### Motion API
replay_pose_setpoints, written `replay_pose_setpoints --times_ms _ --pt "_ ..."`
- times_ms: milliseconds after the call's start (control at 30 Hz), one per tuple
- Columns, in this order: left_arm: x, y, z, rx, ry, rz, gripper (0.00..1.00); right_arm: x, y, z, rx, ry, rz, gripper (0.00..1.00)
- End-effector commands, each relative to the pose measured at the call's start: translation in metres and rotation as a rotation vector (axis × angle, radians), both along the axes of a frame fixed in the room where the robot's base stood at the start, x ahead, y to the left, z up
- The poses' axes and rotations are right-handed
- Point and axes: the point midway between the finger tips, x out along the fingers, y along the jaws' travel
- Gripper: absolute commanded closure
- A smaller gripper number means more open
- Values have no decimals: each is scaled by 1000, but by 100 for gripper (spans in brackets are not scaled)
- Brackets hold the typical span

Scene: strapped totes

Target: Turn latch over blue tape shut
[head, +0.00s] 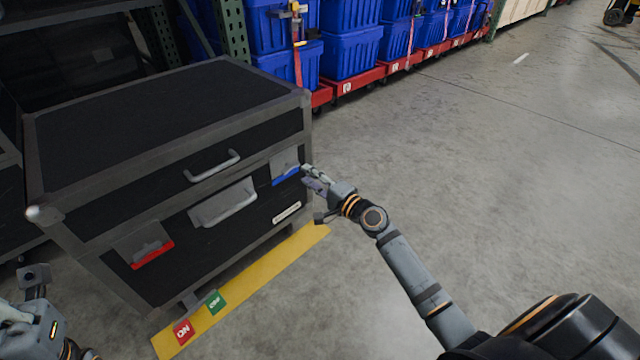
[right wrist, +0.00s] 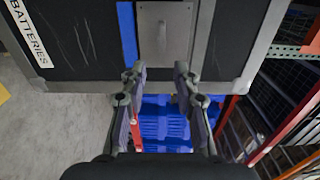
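A black case (head: 160,110) with grey metal edges stands at the left in the head view. On its front, the right latch (head: 284,160) has blue tape (head: 286,176) at its lower edge; the left latch (head: 138,240) has red tape (head: 153,255). My right gripper (head: 306,176) is beside the blue-taped latch at the case's right corner. In the right wrist view, its fingers (right wrist: 160,70) are apart and empty. The latch plate (right wrist: 178,35) and blue tape (right wrist: 127,32) lie just beyond the fingertips; contact is unclear. My left gripper (head: 24,292) is at the lower left, partly cut off.
A grey handle (head: 228,204) sits between the latches, another (head: 213,166) on the lid. A yellow floor strip (head: 262,272) with red and green labels runs before the case. Blue totes (head: 350,52) on red dollies stand behind.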

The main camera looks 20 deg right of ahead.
Motion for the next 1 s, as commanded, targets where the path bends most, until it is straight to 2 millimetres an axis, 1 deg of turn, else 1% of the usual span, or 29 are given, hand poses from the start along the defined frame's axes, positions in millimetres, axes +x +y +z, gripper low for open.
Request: replay_pose_setpoints --times_ms 33,100,200,300,400,833,867,933,967,1000 --pt "0 0 0 0 0 0 100 -12 -3 -2 -5 5 4 70" --pt "0 0 0 1 0 0 100 -26 -8 -1 -4 4 4 70" --pt "0 0 0 1 0 0 100 -40 -14 -1 -3 3 4 70" --pt "0 0 0 1 1 0 100 -48 -16 -1 -1 2 3 70" --pt "0 0 0 1 0 0 100 -51 -17 -1 1 3 2 70" --pt "1 0 1 1 5 0 100 -51 -17 1 -3 0 1 70" --pt "3 0 2 -1 16 0 100 -52 -16 3 -14 -5 0 70" --pt "16 2 8 -7 77 2 100 -57 -10 15 -84 -32 -11 70" --pt "25 3 10 -11 123 4 100 -61 -6 22 -135 -50 -19 70" --pt "40 5 12 -18 200 6 100 -68 0 35 -223 -85 -33 70"
